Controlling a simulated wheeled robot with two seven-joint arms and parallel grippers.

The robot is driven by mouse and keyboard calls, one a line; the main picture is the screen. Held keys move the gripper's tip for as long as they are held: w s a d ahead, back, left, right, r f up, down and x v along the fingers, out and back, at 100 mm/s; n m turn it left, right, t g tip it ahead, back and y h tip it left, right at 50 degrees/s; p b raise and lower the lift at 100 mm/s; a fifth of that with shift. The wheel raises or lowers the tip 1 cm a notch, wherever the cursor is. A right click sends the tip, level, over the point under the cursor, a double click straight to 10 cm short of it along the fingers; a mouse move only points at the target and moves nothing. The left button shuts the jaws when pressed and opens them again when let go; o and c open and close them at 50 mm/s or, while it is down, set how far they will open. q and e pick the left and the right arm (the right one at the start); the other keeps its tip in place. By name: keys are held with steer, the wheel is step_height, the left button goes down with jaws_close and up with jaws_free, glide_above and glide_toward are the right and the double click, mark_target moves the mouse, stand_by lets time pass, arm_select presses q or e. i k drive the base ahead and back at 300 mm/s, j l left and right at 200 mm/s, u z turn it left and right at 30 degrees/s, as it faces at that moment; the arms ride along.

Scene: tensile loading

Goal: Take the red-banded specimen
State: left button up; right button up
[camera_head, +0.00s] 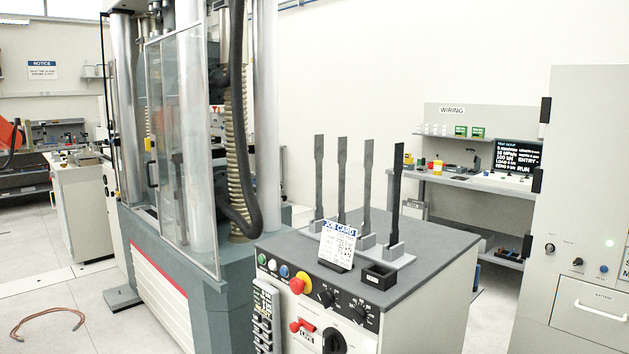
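Several flat dogbone specimens stand upright in small grey holders on top of the control cabinet. From left to right they are a grey specimen (319,178), a second grey specimen (341,180), a third grey specimen (367,187) and a near-black specimen (396,192). I cannot make out a red band on any of them. Their lower ends are hidden in the holders. Neither of my grippers shows in the head view.
A job card (338,243) and a small black box (379,275) stand before the specimens on the cabinet top (432,262). A red emergency button (299,281) is on the cabinet's front. The testing machine (180,150) is left. A cable (45,320) lies on the floor.

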mark_target(318, 211)
steer(key=i+j+z, duration=0.1)
steer(key=i+j, duration=0.2)
steer(key=j, duration=0.3)
steer(key=i+j+z, duration=0.1)
steer(key=i+j, duration=0.15)
steer(key=j, duration=0.35)
steer(key=i+j+z, duration=0.1)
steer(key=i+j, duration=0.15)
steer(key=j, duration=0.4)
steer(key=i+j+z, duration=0.15)
steer(key=j, duration=0.5)
steer(key=i+j+z, duration=0.1)
steer(key=i+j, duration=0.15)
steer(key=j, duration=0.45)
steer(key=i+j+z, duration=0.1)
steer(key=j, duration=0.6)
steer(key=i+j+z, duration=0.1)
steer(key=j, duration=0.6)
steer(key=i+j+z, duration=0.1)
steer(key=j, duration=0.6)
steer(key=i, duration=0.1)
